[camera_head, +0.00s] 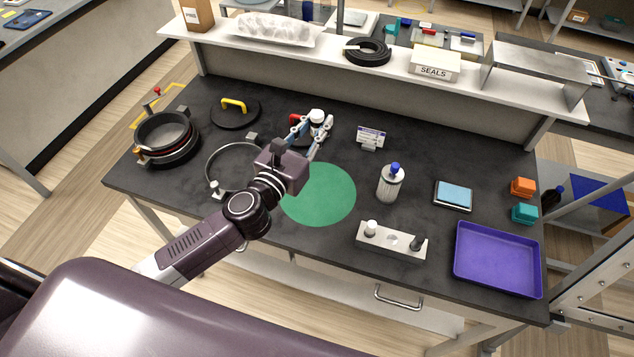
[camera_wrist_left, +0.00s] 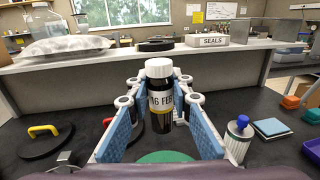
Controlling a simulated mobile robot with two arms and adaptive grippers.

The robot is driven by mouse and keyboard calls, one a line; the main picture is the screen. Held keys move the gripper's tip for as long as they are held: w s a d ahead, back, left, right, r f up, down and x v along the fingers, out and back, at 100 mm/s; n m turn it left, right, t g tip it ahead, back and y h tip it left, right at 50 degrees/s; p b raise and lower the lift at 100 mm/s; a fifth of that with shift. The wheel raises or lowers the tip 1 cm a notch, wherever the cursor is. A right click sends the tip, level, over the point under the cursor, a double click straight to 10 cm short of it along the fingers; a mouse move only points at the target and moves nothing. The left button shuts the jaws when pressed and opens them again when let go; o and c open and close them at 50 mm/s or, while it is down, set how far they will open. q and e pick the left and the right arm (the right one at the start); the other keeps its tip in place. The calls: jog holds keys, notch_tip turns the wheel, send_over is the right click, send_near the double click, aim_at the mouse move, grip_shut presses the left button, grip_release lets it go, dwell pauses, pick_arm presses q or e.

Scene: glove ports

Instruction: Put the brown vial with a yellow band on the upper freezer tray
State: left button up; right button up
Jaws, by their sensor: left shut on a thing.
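My left gripper (camera_head: 318,128) reaches over the back middle of the black bench. It is shut on a dark brown vial with a white cap (camera_head: 317,116). In the left wrist view the vial (camera_wrist_left: 160,132) stands upright between the blue finger pads, with a white label reading "16 FEB" and a yellowish strip at the label's lower edge. Whether its base touches the bench is hard to tell. I cannot make out a clearly marked upper freezer tray. A blue panel (camera_head: 601,192) lies on a rack at the far right. My right gripper is not in view.
A green disc (camera_head: 318,194) lies in front of the gripper. A blue-capped bottle (camera_head: 391,183), a white holder block (camera_head: 391,241) and a purple tray (camera_head: 497,259) stand to the right. A ring stand and round pot (camera_head: 166,139) are left. A raised shelf (camera_head: 380,76) runs behind.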

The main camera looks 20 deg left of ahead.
pick_arm(q)
notch_tip(320, 180, down, 7)
jog(key=shift+w+f+b, duration=0.1)
jog(key=shift+b, duration=0.8)
jog(key=shift+f+b, duration=5.15)
jog(key=shift+f, duration=1.2)
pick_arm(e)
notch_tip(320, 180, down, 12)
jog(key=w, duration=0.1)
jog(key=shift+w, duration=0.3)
pick_arm(q)
jog(key=shift+f, duration=0.2)
jog(key=o, duration=0.9)
jog(key=shift+o, duration=0.2)
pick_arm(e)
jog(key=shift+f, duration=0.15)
pick_arm(q)
jog(key=shift+r, duration=0.15)
